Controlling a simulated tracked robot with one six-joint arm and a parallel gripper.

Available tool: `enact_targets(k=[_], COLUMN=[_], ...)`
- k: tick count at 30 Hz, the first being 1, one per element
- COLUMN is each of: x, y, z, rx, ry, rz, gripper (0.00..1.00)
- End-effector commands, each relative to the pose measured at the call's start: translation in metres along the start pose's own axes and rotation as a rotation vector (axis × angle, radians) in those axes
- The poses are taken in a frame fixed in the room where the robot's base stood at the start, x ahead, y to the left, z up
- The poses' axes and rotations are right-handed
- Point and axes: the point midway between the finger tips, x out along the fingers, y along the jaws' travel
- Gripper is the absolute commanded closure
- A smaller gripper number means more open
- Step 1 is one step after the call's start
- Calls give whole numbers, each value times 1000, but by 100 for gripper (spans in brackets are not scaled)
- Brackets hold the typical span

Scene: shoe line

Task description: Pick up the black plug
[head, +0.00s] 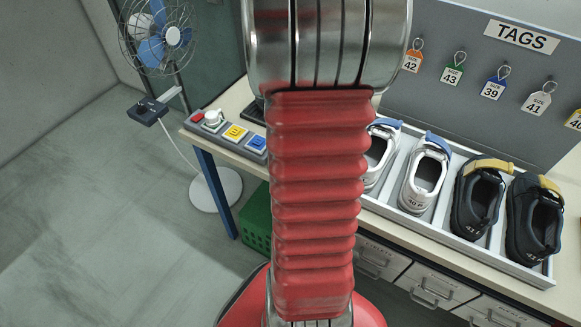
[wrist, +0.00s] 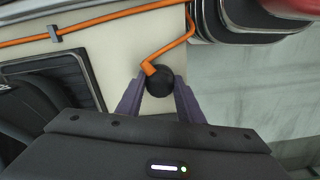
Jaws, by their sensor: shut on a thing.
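The black plug (wrist: 160,81) shows in the wrist view as a dark round body with an orange cable (wrist: 174,50) running up from it. My gripper (wrist: 160,88) has its two purple-grey fingers on either side of the plug and is shut on it. The plug is over or against a pale cream surface; I cannot tell whether it touches it. In the head view my red arm covers the middle, and the plug and gripper are hidden.
A bench carries a tray (head: 545,278) of shoes and a button panel (head: 226,134). A fan (head: 160,38) stands at the left, and a green crate (head: 257,222) sits under the bench. Open floor lies left. In the wrist view, a clip (wrist: 56,34) holds the cable.

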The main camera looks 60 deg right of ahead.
Motion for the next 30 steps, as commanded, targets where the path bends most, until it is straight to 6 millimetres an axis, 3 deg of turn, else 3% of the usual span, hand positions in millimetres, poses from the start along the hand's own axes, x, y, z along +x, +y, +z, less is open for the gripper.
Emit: enact_targets(k=[13, 30], x=[-10, -95], y=[0, 0], z=[0, 0], rx=[0, 0], ry=[1, 2], rz=[1, 2], gripper=[90, 90])
